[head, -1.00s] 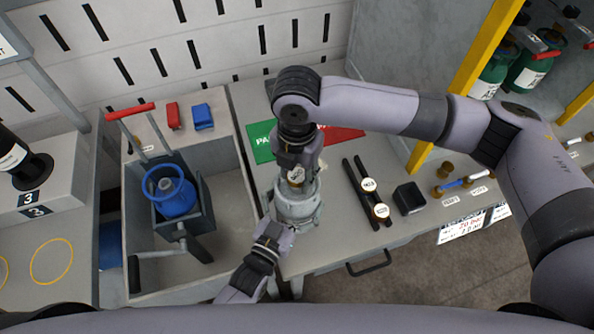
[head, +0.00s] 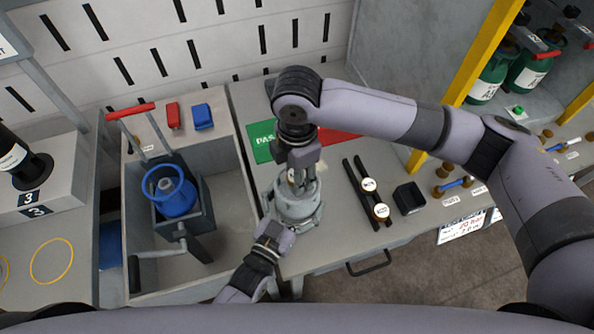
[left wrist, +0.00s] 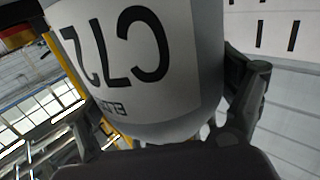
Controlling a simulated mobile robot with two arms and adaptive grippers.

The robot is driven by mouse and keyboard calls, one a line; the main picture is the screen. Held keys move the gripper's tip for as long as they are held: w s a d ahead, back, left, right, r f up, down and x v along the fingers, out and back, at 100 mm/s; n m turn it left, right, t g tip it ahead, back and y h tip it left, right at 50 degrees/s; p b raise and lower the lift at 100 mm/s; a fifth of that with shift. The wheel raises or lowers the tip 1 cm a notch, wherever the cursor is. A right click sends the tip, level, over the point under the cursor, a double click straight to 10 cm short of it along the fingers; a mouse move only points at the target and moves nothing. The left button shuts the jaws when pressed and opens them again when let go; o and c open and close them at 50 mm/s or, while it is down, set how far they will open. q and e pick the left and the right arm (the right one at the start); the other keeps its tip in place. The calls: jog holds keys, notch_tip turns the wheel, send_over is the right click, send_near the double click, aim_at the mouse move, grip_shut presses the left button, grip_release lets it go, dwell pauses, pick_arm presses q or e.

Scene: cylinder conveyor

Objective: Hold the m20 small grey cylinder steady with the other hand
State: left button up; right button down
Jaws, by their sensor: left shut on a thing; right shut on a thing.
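The small grey cylinder (head: 296,208) stands upright near the front left of the grey bench in the head view. My left gripper (head: 277,232) comes in from the front and is shut on its body. The left wrist view shows the cylinder's pale wall (left wrist: 205,60) and white label close up, with a dark finger on each side; the left gripper (left wrist: 165,100) is around it. My right gripper (head: 300,175) points down from above and is shut on the cylinder's top. The gripped top part is mostly hidden by the right gripper.
A bin on the left holds a blue vessel (head: 172,192) with a crank. Green and red mats (head: 262,142) lie behind the cylinder. Two dark bars (head: 368,193) and a small black box (head: 408,198) lie to its right. A yellow post (head: 478,68) stands at right.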

jog(key=m, duration=0.5)
jog(key=m, duration=0.6)
jog(key=shift+f, duration=0.1)
jog(key=m, duration=0.6)
jog(key=shift+m, duration=0.3)
